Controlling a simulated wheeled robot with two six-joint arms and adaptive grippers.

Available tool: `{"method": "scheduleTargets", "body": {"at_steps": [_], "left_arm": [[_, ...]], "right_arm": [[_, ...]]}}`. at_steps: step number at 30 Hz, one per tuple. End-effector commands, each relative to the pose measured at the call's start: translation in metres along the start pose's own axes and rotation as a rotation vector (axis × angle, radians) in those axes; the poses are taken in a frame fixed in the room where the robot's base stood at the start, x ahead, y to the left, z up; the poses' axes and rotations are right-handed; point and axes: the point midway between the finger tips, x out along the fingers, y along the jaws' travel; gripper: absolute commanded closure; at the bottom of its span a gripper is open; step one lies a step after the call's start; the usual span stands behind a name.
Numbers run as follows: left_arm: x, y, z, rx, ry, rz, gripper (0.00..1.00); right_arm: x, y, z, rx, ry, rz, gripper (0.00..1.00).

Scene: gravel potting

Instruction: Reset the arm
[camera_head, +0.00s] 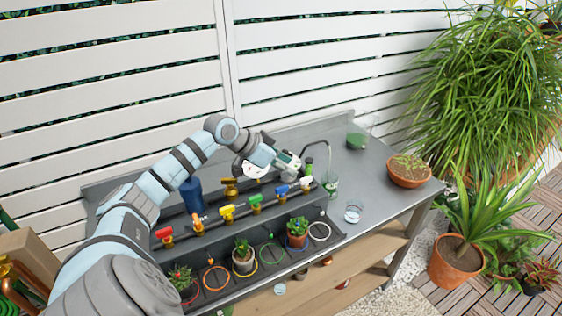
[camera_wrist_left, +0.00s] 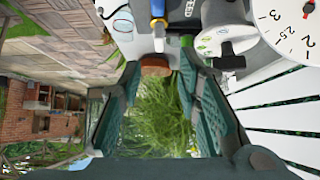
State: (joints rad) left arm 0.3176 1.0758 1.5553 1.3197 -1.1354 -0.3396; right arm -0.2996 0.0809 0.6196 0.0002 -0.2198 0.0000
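My left arm (camera_head: 138,198) reaches in from the lower left over the grey bench (camera_head: 359,177). Its gripper (camera_head: 291,162) is above the back of the bench, near the thin curved spout (camera_head: 326,146). In the left wrist view the two dark green fingers of the gripper (camera_wrist_left: 157,85) stand wide apart. Nothing is held between them; a leafy plant (camera_wrist_left: 160,118) shows beyond the gap. My right arm and gripper are not in view.
Coloured valves, such as the green one (camera_head: 227,212), line a rail beneath the arm. Small potted plants (camera_head: 297,231) stand in front. A terracotta bowl (camera_head: 408,171) sits at the bench's right end. A numbered dial (camera_wrist_left: 293,30) shows close by in the wrist view.

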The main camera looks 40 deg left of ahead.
Motion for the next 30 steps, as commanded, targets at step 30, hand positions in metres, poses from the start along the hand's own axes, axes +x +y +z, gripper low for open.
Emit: {"method": "scheduleTargets", "body": {"at_steps": [30], "left_arm": [[-0.06, 0.0, -0.028, -0.001, 0.001, 0.001, 0.69]], "right_arm": [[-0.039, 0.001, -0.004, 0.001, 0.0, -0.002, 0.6]]}}
